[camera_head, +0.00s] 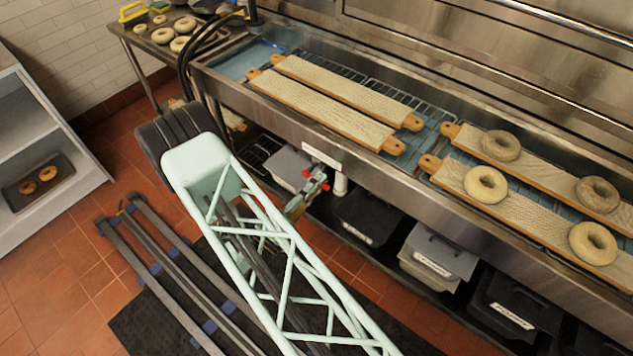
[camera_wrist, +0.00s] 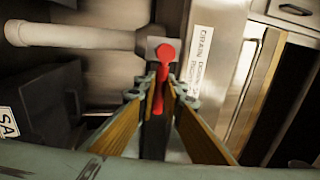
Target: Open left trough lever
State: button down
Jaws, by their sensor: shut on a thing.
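The red trough lever (camera_wrist: 164,52) sits on a grey valve at the end of a pale drain pipe (camera_wrist: 80,37) in the wrist view. My gripper (camera_wrist: 159,92) is shut on the lever, with one finger on each side of its red handle. In the head view the red lever (camera_head: 319,175) shows below the front wall of the steel trough (camera_head: 330,143), and my gripper (camera_head: 298,205) is at it, partly hidden by my arm. A label (camera_wrist: 200,57) stands right of the lever; its text is only partly readable.
Boards with several bagels (camera_head: 486,184) lie across the trough. Dark bins (camera_head: 367,217) and a grey-lidded bin (camera_head: 440,253) stand beneath it, close to my gripper. A shelf with a bagel tray (camera_head: 38,190) is at the left. Open tiled floor (camera_head: 60,265) lies in front.

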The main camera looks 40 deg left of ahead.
jog(key=shift+r+n, duration=0.1)
jog(key=shift+n, duration=0.2)
jog(key=c, duration=2.7)
grip_release()
jog(key=shift+c, duration=0.2)
jog(key=shift+s, duration=0.1)
jog(key=s+f, duration=0.2)
jog(key=s, duration=0.9)
jog(key=shift+s+d+f, duration=0.15)
jog(key=shift+s, duration=0.1)
